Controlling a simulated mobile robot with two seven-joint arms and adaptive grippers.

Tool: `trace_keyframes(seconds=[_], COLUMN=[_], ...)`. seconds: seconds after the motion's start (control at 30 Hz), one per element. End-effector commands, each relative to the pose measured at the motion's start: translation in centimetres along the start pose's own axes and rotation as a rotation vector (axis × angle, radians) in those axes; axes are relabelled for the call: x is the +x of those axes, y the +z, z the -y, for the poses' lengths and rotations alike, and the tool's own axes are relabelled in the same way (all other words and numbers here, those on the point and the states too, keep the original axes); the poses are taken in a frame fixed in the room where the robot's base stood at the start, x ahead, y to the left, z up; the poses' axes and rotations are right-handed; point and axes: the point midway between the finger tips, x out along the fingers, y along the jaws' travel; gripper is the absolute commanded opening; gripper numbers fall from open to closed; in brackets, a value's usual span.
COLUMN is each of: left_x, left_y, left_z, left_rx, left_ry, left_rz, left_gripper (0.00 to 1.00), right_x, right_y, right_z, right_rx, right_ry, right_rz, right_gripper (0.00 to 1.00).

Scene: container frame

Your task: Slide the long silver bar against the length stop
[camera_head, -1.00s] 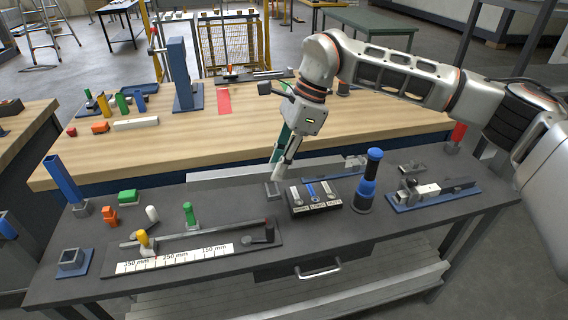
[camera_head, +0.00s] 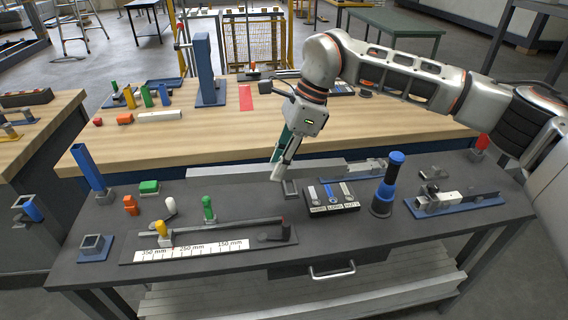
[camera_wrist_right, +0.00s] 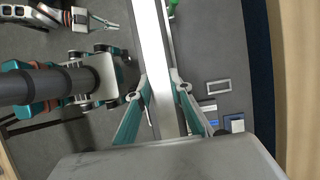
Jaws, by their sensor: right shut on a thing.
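The long silver bar (camera_head: 235,172) lies level along the back of the dark bench. My right gripper (camera_head: 282,176) is at its right part in the head view. In the right wrist view the bar (camera_wrist_right: 156,60) runs up between the teal fingers of my right gripper (camera_wrist_right: 165,100), which are shut on it. A dark plate with a white millimetre scale (camera_head: 190,251) lies at the bench front, with a rail, a yellow handle (camera_head: 161,228) and a black stop piece (camera_head: 275,235) at its right end. I cannot tell which part is the length stop. My left gripper is outside the head view.
A blue-black cylinder (camera_head: 388,187) and a three-slot labelled tray (camera_head: 333,207) stand right of my gripper. A fixture on a blue base (camera_head: 455,203) is farther right. Green, orange and white-topped pieces stand left. The wooden bench (camera_head: 230,132) lies behind.

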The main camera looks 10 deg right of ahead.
Motion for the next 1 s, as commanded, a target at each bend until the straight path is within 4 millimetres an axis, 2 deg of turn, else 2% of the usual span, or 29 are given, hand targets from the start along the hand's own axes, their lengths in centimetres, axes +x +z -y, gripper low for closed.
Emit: trace_keyframes(seconds=[1.0], left_x=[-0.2], left_y=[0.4], left_z=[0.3], left_rx=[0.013], left_ry=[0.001], left_rz=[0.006], left_gripper=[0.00], right_x=[1.7], right_y=[4.3], right_z=[0.5], right_rx=[-0.001], right_ry=[-0.001], right_rz=[0.001], right_gripper=[0.00])
